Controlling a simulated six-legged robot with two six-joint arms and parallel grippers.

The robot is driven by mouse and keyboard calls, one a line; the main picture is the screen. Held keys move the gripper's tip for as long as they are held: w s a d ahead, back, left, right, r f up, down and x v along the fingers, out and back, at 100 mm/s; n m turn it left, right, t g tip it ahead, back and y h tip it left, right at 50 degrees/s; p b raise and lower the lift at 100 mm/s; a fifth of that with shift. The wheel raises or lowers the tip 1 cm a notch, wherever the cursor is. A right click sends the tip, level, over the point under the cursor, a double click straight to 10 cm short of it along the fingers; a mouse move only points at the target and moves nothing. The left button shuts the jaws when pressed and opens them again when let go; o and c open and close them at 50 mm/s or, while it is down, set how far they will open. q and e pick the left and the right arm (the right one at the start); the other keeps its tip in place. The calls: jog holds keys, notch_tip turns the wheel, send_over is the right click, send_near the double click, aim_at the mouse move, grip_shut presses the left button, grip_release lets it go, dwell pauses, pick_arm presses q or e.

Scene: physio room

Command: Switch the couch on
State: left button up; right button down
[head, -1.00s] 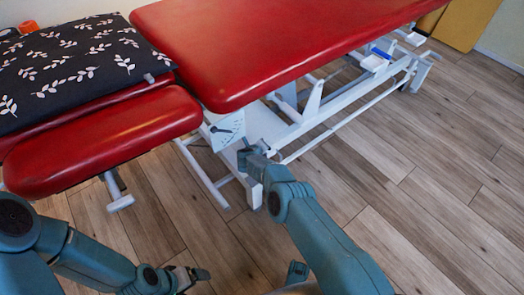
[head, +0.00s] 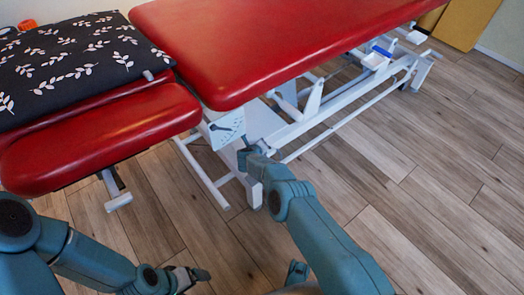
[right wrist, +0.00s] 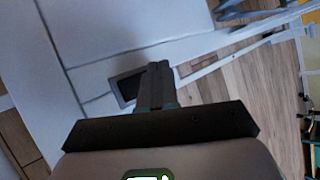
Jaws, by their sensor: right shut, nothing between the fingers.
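The couch (head: 280,40) has red padded sections on a white metal frame. A pale panel (head: 226,128) with a dark, lever-like mark sits on the frame under the near end of the large pad. My right gripper (head: 243,152) is just below and right of this panel. In the right wrist view its shut, empty fingers (right wrist: 160,75) point at the white frame. A dark rectangular part with a light rim (right wrist: 128,88) is right beside the fingertips, partly hidden by them; I cannot tell whether they touch. My left gripper (head: 200,275) is low over the floor, its jaws unclear.
A black pillow with white leaf patterns (head: 75,65) lies on the couch's left section. An orange item (head: 28,25) is at the top left. White frame bars (head: 345,115) run under the couch. The wooden floor (head: 430,190) at the right is clear.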

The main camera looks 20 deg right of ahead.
jog(key=shift+f+b, duration=0.45)
dwell(0.7)
jog(key=shift+r, duration=0.1)
jog(key=shift+r+p, duration=0.7)
jog(key=shift+r, duration=0.1)
jog(key=r+p, duration=0.4)
jog(key=r, duration=0.1)
jog(key=shift+s+a, duration=0.1)
jog(key=shift+a, duration=0.25)
jog(key=shift+f, duration=0.15)
